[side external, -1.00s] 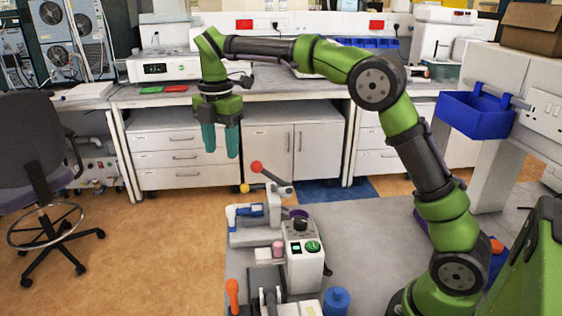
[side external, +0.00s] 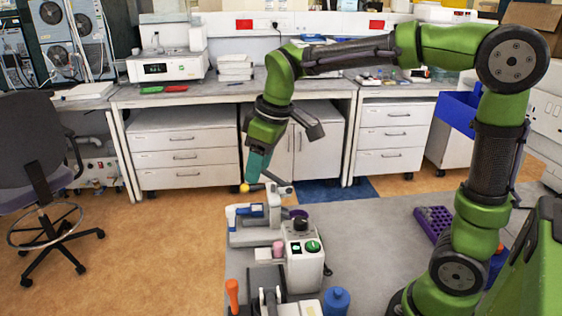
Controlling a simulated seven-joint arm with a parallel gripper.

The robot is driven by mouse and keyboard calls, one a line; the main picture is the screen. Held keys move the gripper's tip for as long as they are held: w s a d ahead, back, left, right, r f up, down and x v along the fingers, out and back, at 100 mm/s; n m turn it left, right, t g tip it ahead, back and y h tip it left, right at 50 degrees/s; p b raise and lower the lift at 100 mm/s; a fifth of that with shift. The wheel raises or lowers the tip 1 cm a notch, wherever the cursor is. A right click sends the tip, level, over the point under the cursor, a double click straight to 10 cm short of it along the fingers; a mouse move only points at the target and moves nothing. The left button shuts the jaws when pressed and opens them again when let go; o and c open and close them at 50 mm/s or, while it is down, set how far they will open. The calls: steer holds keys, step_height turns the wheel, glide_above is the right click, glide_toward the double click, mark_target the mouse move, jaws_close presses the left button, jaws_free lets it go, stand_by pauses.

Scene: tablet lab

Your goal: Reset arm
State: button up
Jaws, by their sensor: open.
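My gripper (side external: 257,166) has teal fingers that point down and slightly left, in front of the lab bench. I see the fingers nearly edge-on, one over the other, and they are open with nothing visible in them. Their tips are in line with the lever of a grey bench device (side external: 272,215), close to its yellow ball knob (side external: 245,188); I cannot tell if they touch. The device's red ball knob is hidden. My arm reaches out high from the right and bends down at the wrist.
A control box with a green knob (side external: 312,246), an orange-handled press (side external: 232,291) and a blue bottle (side external: 337,300) stand on the grey table (side external: 370,240). A purple rack (side external: 433,222) and a blue bin (side external: 455,111) are at right. The table's middle is clear.

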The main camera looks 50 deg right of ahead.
steer(key=s+d+m+t+y, duration=0.1)
steer(key=s+m+t, duration=0.3)
steer(key=s+m, duration=0.4)
steer(key=shift+s+d+f, duration=0.15)
steer(key=shift+s+f, duration=0.2)
steer(key=shift+s, duration=3.1)
